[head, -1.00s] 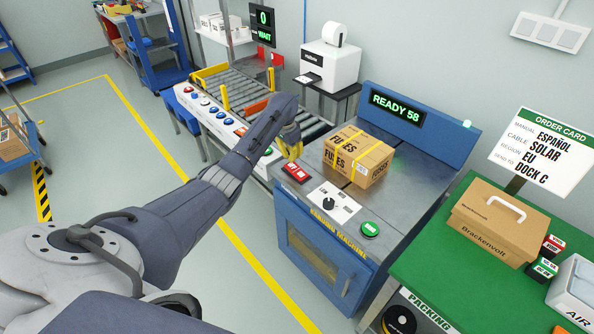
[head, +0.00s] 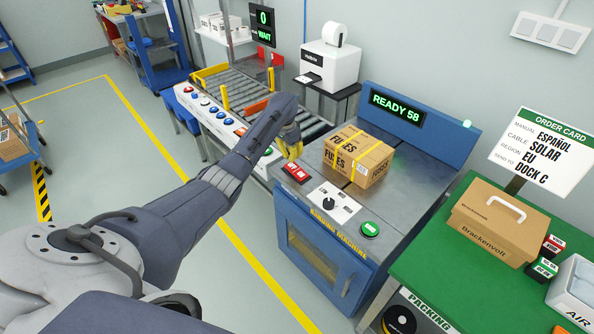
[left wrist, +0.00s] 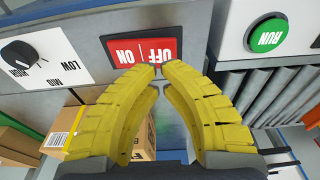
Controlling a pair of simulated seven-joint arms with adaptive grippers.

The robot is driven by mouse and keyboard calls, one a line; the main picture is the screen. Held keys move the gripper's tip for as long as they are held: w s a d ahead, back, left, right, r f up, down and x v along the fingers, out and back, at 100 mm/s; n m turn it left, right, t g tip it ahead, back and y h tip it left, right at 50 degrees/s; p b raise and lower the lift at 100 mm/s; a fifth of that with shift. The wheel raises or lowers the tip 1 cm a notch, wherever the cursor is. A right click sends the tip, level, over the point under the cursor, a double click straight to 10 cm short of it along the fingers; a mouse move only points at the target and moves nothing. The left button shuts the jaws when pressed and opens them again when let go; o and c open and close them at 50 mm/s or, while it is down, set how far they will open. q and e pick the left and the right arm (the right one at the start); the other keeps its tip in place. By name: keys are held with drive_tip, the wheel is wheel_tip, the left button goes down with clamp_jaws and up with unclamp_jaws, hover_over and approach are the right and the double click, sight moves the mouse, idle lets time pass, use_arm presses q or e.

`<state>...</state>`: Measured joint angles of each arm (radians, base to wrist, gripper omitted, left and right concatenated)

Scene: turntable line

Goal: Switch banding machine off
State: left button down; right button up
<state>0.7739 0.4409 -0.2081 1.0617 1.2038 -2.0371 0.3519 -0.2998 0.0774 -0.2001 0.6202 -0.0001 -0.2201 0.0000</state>
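The banding machine (head: 318,262) stands in the middle of the head view, with a display (head: 397,106) reading READY 58. Its red ON/OFF switch (head: 296,173) is at the top's left front corner; it also shows in the left wrist view (left wrist: 141,50). My left gripper (head: 293,152) has yellow fingers and is just beyond the switch in the head view. In the left wrist view its fingertips (left wrist: 158,68) are together, with nothing between them, by the switch's lower edge. I cannot tell whether they touch it. My right gripper is not in view.
A strapped carton (head: 358,157) sits on the machine top. A dial (head: 329,203) and a green RUN button (head: 369,230) are near the front edge. A roller conveyor (head: 262,95) lies behind left. A green packing table (head: 440,250) with a brown case (head: 500,222) is at right.

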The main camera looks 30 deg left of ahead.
sight(292, 166)
use_arm(q)
drive_tip(key=shift+f, duration=0.45)
idle(0.5)
drive_tip(key=shift+f, duration=0.7)
idle(0.4)
drive_tip(key=shift+f, duration=0.95)
idle(0.5)
drive_tip(key=shift+f, duration=0.3)
drive_tip(key=shift+r, duration=3.55)
